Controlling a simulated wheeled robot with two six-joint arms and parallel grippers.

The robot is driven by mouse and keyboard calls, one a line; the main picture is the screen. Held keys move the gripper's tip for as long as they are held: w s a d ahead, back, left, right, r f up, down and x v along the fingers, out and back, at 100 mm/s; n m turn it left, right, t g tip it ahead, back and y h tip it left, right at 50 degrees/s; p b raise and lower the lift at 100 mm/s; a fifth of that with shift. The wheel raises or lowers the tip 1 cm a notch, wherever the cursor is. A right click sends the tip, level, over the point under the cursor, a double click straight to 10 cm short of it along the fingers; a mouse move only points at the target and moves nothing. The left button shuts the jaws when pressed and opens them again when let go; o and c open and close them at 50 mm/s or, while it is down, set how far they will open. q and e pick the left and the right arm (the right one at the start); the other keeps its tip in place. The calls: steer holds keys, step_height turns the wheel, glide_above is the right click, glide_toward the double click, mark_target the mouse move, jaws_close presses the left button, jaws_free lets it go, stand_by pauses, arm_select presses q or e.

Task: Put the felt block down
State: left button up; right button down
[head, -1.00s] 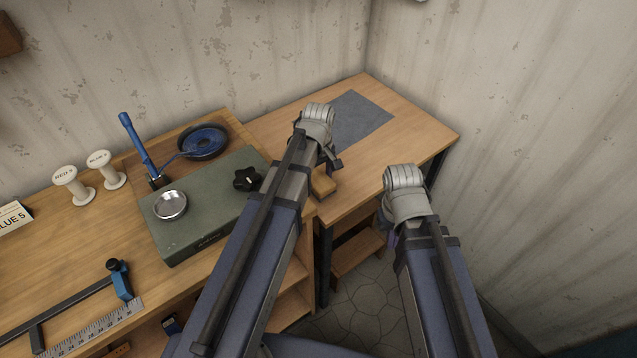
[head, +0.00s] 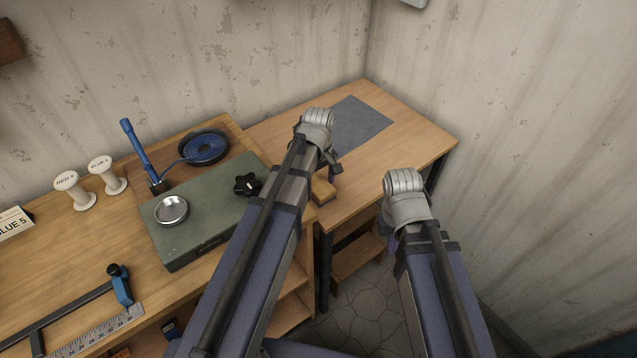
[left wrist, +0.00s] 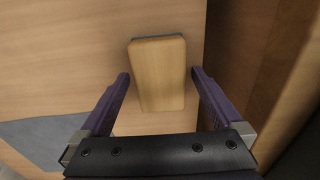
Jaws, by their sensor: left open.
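The felt block (left wrist: 158,76) has a tan wooden body with a thin dark layer along its far edge. In the left wrist view it lies on the wooden table between the two fingers of my left gripper (left wrist: 159,82). The fingers are open, with a gap on each side of the block. In the head view the block (head: 323,191) shows partly, beside my left gripper (head: 332,170) near the table's front edge. My right arm is at the right, and its wrist hides its fingers.
A grey mat (head: 355,124) lies on the table (head: 420,140) behind my left wrist. A green box (head: 205,225) with a small metal dish (head: 171,210) and a black knob (head: 246,184) stands on the bench to the left. The table's right part is clear.

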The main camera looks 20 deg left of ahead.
mark_target(318, 184)
arm_select(q)
step_height(318, 184, up, 12)
steer(key=p, duration=1.1)
steer(key=s+d+m+y, duration=0.1)
steer(key=s+d+m, duration=0.9)
steer(key=s+m, duration=0.4)
steer(key=shift+s+d, duration=0.15)
steer(key=shift+d, duration=0.1)
arm_select(e)
step_height(318, 184, up, 12)
steer(key=shift+f, duration=0.15)
arm_select(q)
steer(key=shift+f, duration=0.1)
